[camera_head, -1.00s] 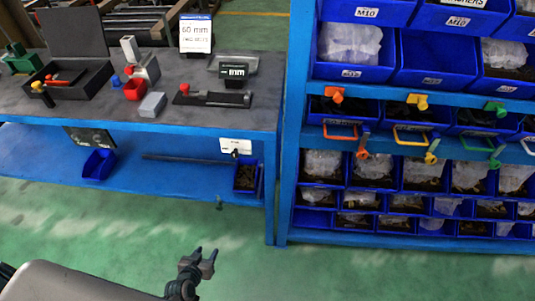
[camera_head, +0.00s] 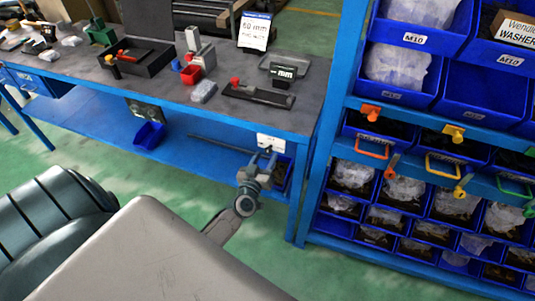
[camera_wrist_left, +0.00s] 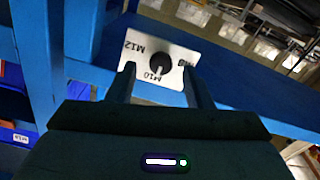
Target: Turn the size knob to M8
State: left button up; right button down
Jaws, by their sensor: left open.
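The size knob (camera_wrist_left: 160,62) is a round black knob on a white plate (camera_wrist_left: 181,72) marked M12, M10 and M8, which looks upside down in the left wrist view. A light mark on the knob seems to point toward M10. In the head view the white plate (camera_head: 271,142) hangs on the front of the workbench near its right leg. My left gripper (camera_head: 263,158) is open in front of the plate. In the left wrist view its fingers (camera_wrist_left: 159,72) stand on either side of the knob; contact cannot be told. My right gripper is not in view.
The workbench (camera_head: 130,75) holds a black tray, red and blue parts and a 60 mm sign (camera_head: 256,30). A blue shelf rack (camera_head: 329,150) with bins stands close on the right. A lower blue shelf (camera_head: 95,118) runs under the bench.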

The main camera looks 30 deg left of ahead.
aim_at(269, 149)
pick_arm(q)
jog(key=shift+x, duration=1.2)
jog(key=c, duration=1)
